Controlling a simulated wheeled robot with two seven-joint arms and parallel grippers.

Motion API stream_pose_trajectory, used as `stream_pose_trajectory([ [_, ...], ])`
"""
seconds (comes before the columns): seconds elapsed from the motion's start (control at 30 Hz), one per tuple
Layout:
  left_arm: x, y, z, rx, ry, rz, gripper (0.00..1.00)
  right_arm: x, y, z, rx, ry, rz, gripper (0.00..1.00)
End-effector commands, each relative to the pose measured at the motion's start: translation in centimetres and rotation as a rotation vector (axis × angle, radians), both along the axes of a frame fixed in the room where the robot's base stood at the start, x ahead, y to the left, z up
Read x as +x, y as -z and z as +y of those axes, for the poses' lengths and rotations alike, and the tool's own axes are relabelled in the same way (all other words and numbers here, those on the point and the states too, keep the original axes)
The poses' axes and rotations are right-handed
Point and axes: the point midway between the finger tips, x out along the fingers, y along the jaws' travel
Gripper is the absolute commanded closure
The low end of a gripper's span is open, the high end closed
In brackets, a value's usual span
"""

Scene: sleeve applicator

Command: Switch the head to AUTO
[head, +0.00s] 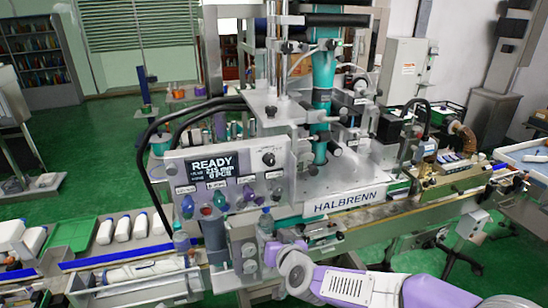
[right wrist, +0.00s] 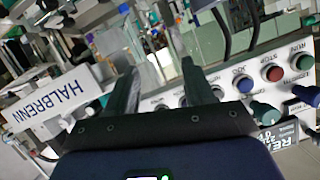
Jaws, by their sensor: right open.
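The machine's control panel (head: 228,185) carries a READY display (head: 212,168), a black knob (head: 268,158) and a row of coloured controls under small labels. I cannot read which control is for the head or its setting. In the right wrist view, blue (right wrist: 245,85), red (right wrist: 273,73) and green (right wrist: 303,62) buttons show, with a green knob (right wrist: 265,112) and part of the display (right wrist: 277,137). My right gripper (head: 272,248) is low in front of the panel's right side; its dark fingers (right wrist: 160,70) are apart and empty. My left gripper is out of view.
The HALBRENN plate (head: 345,202) stands right of the panel. A conveyor (head: 405,212) runs along the front, with white bottles (head: 123,228) at left. A small blue-capped bottle (head: 265,224) is close to my right gripper. Black cables (head: 150,150) loop left of the panel.

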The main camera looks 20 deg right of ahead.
Motion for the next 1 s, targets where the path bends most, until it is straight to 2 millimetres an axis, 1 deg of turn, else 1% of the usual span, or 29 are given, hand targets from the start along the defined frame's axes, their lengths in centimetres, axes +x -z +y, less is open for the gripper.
stream_pose_trajectory([
  [0.03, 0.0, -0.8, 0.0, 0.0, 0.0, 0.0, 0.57, -0.5, -5.2, -0.3, -0.002, 0.014, -0.09, 0.47],
  [0.07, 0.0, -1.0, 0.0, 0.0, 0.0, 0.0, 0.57, -0.8, -7.5, -0.4, -0.005, 0.022, -0.132, 0.47],
  [0.1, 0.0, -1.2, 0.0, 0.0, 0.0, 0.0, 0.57, -1.3, -10.1, -0.6, -0.008, 0.031, -0.181, 0.47],
  [0.2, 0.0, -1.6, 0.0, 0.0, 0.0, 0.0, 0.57, -2.7, -15.2, -1.0, -0.008, 0.051, -0.275, 0.47],
  [0.3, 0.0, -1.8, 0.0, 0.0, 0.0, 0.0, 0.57, -3.7, -18.0, -1.3, -0.008, 0.064, -0.329, 0.47],
  [0.4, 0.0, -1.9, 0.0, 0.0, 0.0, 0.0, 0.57, -3.8, -19.1, -1.4, -0.009, 0.068, -0.351, 0.47],
  [0.47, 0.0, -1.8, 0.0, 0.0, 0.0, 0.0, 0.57, -3.4, -19.3, -1.4, -0.009, 0.068, -0.354, 0.47],
  [0.8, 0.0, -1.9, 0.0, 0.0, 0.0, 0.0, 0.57, 1.5, -19.1, -1.2, -0.007, 0.068, -0.35, 0.47],
  [0.9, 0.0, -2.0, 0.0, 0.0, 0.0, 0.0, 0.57, 2.6, -19.1, -1.2, -0.008, 0.069, -0.351, 0.47],
  [1.0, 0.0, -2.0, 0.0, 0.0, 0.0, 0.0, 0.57, 3.2, -19.1, -1.2, -0.008, 0.069, -0.351, 0.47],
])
